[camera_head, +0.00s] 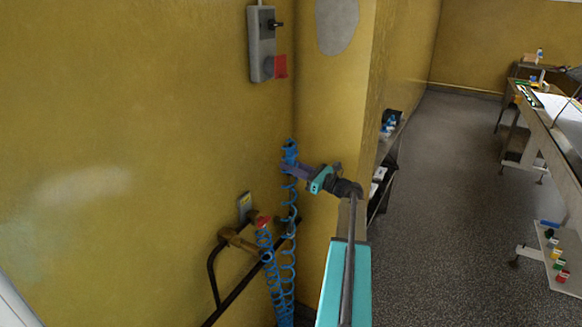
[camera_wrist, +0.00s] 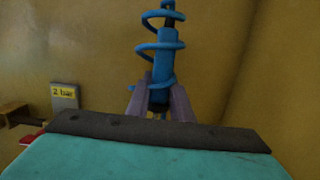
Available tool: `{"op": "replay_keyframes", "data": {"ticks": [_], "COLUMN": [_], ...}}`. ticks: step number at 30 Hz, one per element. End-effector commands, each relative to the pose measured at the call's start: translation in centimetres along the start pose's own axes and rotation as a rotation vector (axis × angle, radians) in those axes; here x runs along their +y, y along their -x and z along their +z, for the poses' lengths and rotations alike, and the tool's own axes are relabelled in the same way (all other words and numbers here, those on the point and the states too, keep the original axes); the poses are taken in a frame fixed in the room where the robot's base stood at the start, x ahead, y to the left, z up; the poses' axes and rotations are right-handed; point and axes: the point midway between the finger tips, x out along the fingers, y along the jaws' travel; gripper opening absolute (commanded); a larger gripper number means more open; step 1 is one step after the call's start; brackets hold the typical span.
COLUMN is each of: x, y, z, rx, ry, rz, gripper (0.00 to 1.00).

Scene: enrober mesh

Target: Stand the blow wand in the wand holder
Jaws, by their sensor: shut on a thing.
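The blue blow wand (camera_head: 290,147) is upright near the corner of the yellow wall, with a blue coiled hose (camera_head: 289,235) hanging below it. My gripper (camera_head: 291,169) is shut on it, reaching in from the right. In the wrist view the wand (camera_wrist: 162,72) stands between the two purple fingers of my gripper (camera_wrist: 163,98), with hose coils around it. The fingers hide part of its body. I cannot make out a wand holder for certain in either view.
A brown fitting (camera_head: 238,240) with a red part and a "2 bar" label (camera_wrist: 64,94) are on the wall left of the wand. Dark rails (camera_head: 214,275) run below. A grey switch box (camera_head: 262,45) is above. A shelf (camera_head: 385,165) stands right, with open floor (camera_head: 440,190) beyond.

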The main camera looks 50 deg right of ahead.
Motion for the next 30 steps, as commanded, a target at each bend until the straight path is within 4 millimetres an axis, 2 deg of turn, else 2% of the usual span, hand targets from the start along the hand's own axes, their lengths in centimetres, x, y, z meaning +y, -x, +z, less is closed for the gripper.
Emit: {"op": "replay_keyframes", "data": {"ticks": [13,30], "x": [0.0,0.0], "y": [0.0,0.3], "z": [-0.1,-1.9], "rx": [-0.001,-0.001], "ry": [0.000,0.000], "rz": [0.000,0.000], "gripper": [0.00,0.00]}}
